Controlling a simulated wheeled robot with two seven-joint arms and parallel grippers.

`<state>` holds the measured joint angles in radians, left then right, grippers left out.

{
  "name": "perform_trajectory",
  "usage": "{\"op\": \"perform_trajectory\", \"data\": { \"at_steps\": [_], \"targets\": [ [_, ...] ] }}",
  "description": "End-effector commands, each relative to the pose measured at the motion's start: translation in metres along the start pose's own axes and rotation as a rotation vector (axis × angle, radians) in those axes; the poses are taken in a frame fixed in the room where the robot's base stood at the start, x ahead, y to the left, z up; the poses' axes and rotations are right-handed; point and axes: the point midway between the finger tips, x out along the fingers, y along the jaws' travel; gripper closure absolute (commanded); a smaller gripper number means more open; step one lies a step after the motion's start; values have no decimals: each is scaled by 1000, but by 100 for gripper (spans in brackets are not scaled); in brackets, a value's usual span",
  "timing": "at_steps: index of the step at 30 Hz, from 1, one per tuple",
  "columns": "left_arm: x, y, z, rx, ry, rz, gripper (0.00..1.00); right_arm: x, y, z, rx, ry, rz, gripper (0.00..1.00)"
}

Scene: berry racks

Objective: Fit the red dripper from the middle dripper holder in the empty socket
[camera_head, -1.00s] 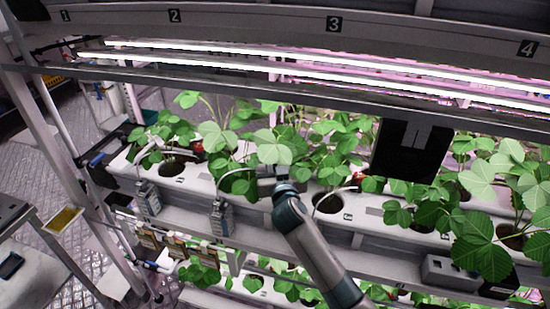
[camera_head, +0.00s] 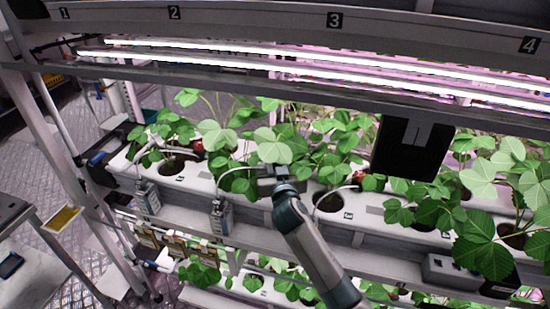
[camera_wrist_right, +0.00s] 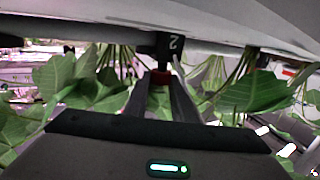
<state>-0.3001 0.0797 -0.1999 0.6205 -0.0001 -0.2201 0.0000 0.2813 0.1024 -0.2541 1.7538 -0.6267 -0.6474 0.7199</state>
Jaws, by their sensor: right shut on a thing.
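My right gripper (camera_wrist_right: 160,82) is shut on a small red piece (camera_wrist_right: 161,77), which I take for the red dripper. A dark block with a white "2" (camera_wrist_right: 172,46) is right behind it; I cannot tell whether they touch. In the head view my right gripper (camera_head: 262,184) is over the white trough (camera_head: 200,184), among leaves, and its fingertips and the dripper are hidden. A thin pale tube (camera_head: 229,172) curves toward it from a grey box (camera_head: 222,217) on the trough's front. My left gripper is not in view.
Strawberry leaves (camera_head: 273,147) crowd around the gripper. A round dark opening (camera_head: 330,202) lies to its right. Another grey box (camera_head: 147,197) hangs at left. Light bars (camera_head: 300,78) and a black panel (camera_head: 411,147) are above the plants.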

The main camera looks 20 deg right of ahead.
Motion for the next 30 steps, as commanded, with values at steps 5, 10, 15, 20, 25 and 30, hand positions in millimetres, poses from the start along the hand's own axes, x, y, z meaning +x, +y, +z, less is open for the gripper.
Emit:
{"op": "perform_trajectory", "data": {
  "at_steps": [5,10,15,20,25,30],
  "targets": [
    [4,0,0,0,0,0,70,0,0,4,0,-1,0,100],
    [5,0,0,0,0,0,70,0,0,6,1,-1,0,100],
    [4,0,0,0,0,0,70,0,0,5,1,-1,0,100],
    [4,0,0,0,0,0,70,0,0,5,1,-1,0,100],
    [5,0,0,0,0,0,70,0,0,6,1,0,0,100],
    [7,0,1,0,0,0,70,0,0,8,1,-1,0,100]
  ]
}}
